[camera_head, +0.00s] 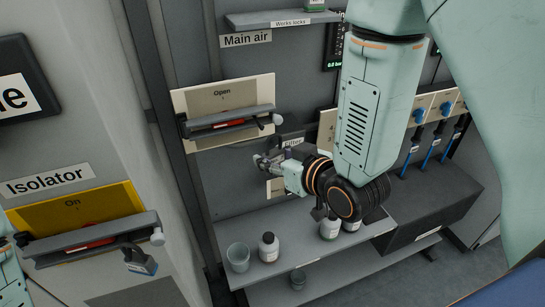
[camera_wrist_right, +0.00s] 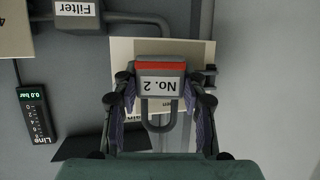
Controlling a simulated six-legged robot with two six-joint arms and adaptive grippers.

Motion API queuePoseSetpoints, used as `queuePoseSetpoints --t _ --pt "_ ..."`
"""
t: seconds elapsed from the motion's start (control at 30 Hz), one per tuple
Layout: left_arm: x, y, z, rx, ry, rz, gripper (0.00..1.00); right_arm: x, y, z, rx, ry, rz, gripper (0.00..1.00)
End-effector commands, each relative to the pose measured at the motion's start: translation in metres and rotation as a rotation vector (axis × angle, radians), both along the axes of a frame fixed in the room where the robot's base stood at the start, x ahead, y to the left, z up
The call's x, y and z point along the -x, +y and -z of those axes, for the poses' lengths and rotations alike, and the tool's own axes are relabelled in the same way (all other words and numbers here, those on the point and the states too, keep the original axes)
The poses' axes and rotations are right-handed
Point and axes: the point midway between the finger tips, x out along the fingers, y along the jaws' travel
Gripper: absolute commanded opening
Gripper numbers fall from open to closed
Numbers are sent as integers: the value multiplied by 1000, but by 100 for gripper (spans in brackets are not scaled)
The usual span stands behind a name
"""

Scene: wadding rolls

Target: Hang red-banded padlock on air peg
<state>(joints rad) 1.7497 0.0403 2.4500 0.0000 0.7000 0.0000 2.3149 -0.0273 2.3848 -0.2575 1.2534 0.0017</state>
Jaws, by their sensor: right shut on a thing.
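The red-banded padlock (camera_wrist_right: 160,68) is a grey block with an upside-down "No. 2" label; its shackle points down in the right wrist view. My right gripper (camera_wrist_right: 160,92) is shut on it, with a finger on each side. In the head view my right gripper (camera_head: 268,161) is below the Main air panel (camera_head: 182,104), and the padlock is hard to make out there. Only a bit of my left arm shows at the left edge.
Another padlock (camera_head: 138,262) hangs below the bar of the yellow Isolator panel (camera_head: 115,203). A Filter block (camera_head: 292,139) is close to the right gripper.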

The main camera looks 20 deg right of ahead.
Motion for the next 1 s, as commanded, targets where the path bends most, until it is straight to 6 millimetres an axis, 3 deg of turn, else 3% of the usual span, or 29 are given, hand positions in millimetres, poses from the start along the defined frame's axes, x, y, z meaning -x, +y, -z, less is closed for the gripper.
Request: queuePoseSetpoints --t 1.0 --pt "0 0 5 0 0 0 40 -56 3 4 1 -2 -2 5"
